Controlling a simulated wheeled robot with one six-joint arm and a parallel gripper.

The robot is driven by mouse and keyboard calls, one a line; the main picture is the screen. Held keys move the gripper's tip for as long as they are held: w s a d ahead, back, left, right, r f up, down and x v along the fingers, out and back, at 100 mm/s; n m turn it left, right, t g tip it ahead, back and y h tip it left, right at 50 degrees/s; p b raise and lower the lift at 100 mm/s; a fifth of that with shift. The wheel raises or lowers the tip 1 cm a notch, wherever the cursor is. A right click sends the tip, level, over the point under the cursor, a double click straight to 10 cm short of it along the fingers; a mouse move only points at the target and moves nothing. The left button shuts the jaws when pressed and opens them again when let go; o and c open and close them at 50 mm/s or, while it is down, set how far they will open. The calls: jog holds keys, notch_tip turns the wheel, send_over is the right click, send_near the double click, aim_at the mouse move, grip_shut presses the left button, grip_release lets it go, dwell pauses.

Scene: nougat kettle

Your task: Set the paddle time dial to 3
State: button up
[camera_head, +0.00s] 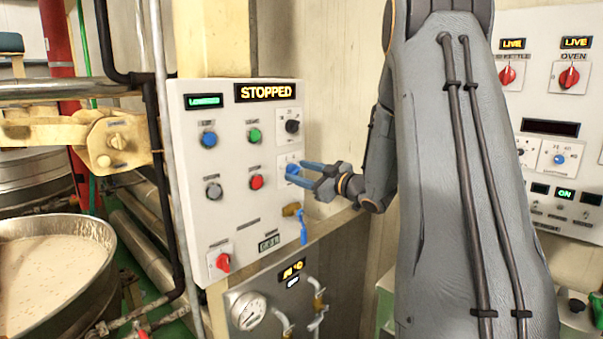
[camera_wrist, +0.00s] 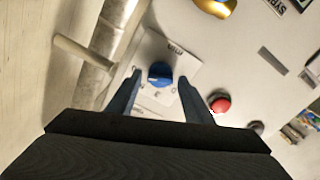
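The control panel (camera_head: 232,220) stands left of my arm, and a display on it reads STOPPED. A blue dial (camera_head: 292,170) on a small white plate sits near its right edge. In the wrist view the blue dial (camera_wrist: 160,74) shows between my fingers, on a plate with "min" printed upside down in the picture. The number it points to is too small to read. My gripper (camera_head: 296,172) is at the dial, with its blue fingers apart. In the wrist view my gripper (camera_wrist: 160,82) has one finger on each side of the dial, with visible gaps.
A black knob (camera_head: 292,126) is above the dial and a red button (camera_head: 256,182) to its left. A brass part (camera_head: 291,210) with a blue handle (camera_head: 303,230) is below. A kettle (camera_head: 55,260) of pale mass stands at left.

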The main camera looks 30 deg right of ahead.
jog(key=c, duration=0.8)
jog(key=shift+c, duration=0.2)
jog(key=shift+n+b, duration=0.4)
jog(key=shift+b, duration=0.15)
jog(key=n+b, duration=0.2)
jog(key=b, duration=0.1)
jog(key=n+b, duration=0.6)
jog(key=b, duration=0.1)
jog(key=shift+a+f, duration=0.1)
jog(key=shift+f, duration=0.2)
jog(key=n+b, duration=0.5)
jog(key=b, duration=0.1)
jog(key=shift+f, duration=0.1)
jog(key=n+b, duration=0.3)
jog(key=b, duration=0.2)
jog(key=shift+n+b, duration=0.3)
jog(key=shift+n, duration=0.4)
